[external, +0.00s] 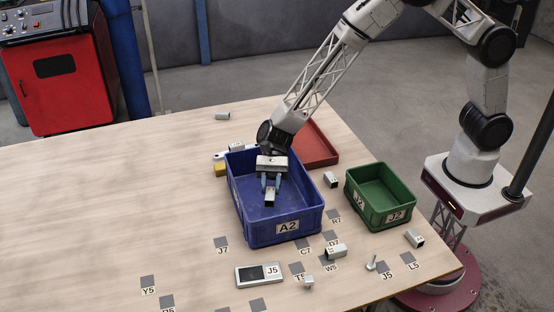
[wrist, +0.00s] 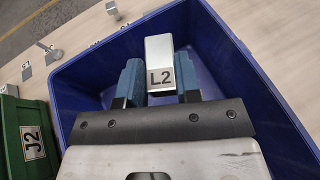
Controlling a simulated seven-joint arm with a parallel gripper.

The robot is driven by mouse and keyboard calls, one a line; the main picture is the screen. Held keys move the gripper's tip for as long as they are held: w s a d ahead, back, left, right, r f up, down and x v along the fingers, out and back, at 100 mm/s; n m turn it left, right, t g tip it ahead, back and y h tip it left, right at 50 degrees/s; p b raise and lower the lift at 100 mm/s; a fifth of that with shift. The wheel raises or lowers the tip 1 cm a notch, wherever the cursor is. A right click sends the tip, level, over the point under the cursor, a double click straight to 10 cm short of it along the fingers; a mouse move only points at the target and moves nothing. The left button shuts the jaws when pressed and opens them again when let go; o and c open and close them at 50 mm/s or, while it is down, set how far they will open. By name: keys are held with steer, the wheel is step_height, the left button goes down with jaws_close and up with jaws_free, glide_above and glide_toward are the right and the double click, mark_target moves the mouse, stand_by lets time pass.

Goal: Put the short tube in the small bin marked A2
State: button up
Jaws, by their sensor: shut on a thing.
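The bin marked A2 (external: 287,227) is blue and stands open on the table; it is larger than the green bin. In the wrist view the blue bin (wrist: 82,88) surrounds the jaws. My gripper (external: 271,184) points down over the blue bin's interior. It is shut on a short silver square tube (external: 270,198), labelled L2 in the wrist view (wrist: 160,60). The tube sits between the two blue fingers, its far end sticking out beyond them. I cannot tell how far the tube is above the bin floor.
A green bin marked J2 (external: 376,219) stands to the right, and a red tray (external: 318,147) lies behind. The left of the table is clear.

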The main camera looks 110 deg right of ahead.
steer(key=shift+f, duration=0.1)
glide_above(271, 211)
steer(key=a, duration=0.3)
steer(key=shift+w+f, duration=0.25)
steer(key=shift+f, duration=1.25)
steer(key=shift+w+f, duration=0.2)
steer(key=shift+f, duration=1.3)
steer(key=shift+f, duration=1.9)
steer(key=shift+f, duration=0.15)
steer(key=o, duration=1)
